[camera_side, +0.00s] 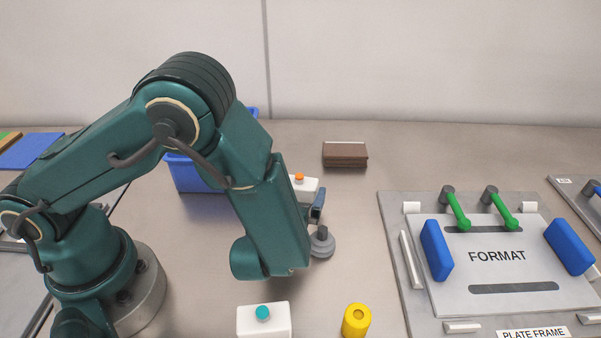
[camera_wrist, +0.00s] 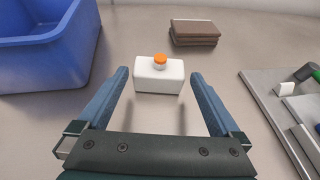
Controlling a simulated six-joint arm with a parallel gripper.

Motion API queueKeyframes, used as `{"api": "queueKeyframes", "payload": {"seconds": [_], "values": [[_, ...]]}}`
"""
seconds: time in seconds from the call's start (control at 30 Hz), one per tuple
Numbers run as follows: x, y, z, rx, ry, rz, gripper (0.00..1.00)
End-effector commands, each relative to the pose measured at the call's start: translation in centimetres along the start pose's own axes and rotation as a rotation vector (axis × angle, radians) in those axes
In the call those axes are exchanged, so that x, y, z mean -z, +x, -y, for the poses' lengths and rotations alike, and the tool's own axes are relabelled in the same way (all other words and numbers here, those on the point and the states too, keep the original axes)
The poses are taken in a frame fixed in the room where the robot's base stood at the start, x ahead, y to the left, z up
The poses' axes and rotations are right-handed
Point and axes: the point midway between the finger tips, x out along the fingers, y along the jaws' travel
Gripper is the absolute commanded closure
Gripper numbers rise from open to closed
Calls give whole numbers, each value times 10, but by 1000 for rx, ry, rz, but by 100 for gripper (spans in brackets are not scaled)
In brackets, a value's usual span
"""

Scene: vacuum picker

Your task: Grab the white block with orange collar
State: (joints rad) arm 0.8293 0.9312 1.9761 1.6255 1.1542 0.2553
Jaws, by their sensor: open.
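The white block with an orange collar (camera_wrist: 158,78) stands upright on the table in the wrist view, just beyond and between my fingertips. In the side view the white block (camera_side: 309,187) is partly hidden behind my arm, with its orange collar showing. My gripper (camera_wrist: 159,74) is open, with one blue finger to the left of the block and one to the right. No contact between the fingers and the block can be made out. In the side view my gripper (camera_side: 318,212) is mostly hidden by my own wrist.
A blue bin (camera_wrist: 48,45) stands left of the block, and brown stacked pieces (camera_wrist: 194,32) lie behind it. A plate frame (camera_side: 392,215) with clamps is at the right. A white block with a teal collar (camera_side: 264,321) and a yellow cylinder (camera_side: 356,321) stand in front.

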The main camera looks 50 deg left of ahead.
Motion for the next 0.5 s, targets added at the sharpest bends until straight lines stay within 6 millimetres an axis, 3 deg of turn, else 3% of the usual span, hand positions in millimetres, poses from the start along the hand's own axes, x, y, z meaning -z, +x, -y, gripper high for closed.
{"api": "queueKeyframes", "payload": {"seconds": [0.2, 0.5], "values": [[0, 26, -2, -6, -2, -1, 0], [0, 32, -1, -3, -3, -2, 0]]}}
